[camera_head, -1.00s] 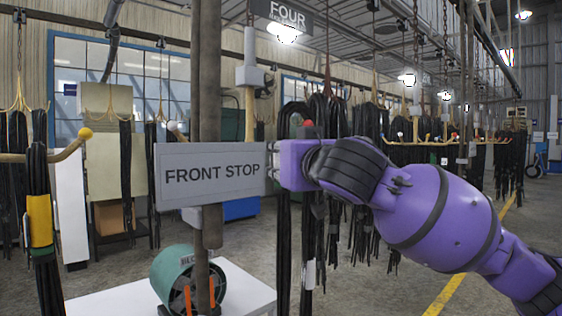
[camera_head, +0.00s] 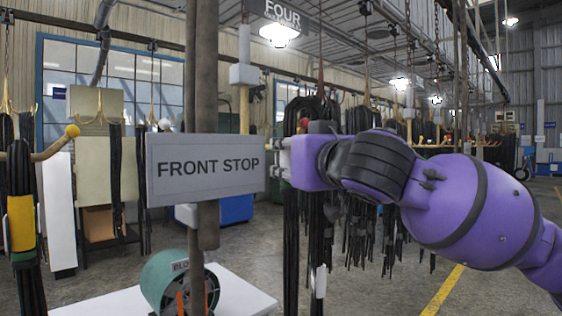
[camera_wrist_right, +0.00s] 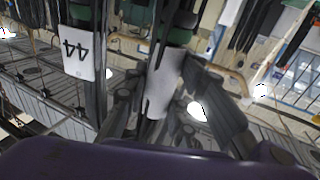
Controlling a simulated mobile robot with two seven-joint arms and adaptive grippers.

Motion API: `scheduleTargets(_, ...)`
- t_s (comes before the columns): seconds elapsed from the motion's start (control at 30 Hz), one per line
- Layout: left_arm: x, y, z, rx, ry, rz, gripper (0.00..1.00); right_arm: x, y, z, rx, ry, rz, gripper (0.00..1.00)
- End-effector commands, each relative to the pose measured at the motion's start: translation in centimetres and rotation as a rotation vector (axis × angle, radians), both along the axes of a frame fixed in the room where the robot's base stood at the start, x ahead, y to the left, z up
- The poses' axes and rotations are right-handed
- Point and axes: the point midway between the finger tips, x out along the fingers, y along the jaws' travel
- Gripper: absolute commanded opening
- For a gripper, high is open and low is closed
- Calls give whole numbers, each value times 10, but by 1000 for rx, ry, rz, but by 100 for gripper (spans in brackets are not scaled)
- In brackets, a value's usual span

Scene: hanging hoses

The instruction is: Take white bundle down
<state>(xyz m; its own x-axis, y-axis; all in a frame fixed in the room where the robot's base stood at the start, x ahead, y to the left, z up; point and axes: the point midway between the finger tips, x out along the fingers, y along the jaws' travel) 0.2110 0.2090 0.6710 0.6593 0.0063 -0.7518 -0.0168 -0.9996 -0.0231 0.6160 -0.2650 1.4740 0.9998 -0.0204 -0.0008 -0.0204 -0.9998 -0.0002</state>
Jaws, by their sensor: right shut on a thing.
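In the right wrist view, a hose bundle with a white wrap (camera_wrist_right: 165,82) and a green band above it lies between the dark fingers of my right gripper (camera_wrist_right: 168,108), which are closed on it. In the head view, my purple right arm reaches in from the right, and its gripper (camera_head: 283,163) is at the hanging black hoses, just right of the sign. The fingertips and the held wrap are mostly hidden there. My left gripper is not in view.
A grey FRONT STOP sign (camera_head: 207,168) on a post stands close to the gripper's left. A white tag marked 44 (camera_wrist_right: 78,52) hangs beside the held bundle. A green drum (camera_head: 170,283) sits on a white table (camera_head: 245,295). A yellow-banded bundle (camera_head: 22,228) hangs at left.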

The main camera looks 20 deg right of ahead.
Motion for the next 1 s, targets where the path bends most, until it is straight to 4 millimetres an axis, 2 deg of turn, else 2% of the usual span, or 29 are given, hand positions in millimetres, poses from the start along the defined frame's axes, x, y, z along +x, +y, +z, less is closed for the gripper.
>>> scheduleTargets(0.27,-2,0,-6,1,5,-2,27,-19,-7,2,-5,-7,-2,0)
scheduleTargets(1.0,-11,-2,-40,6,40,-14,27,-66,-24,0,-2,-4,-1,0)
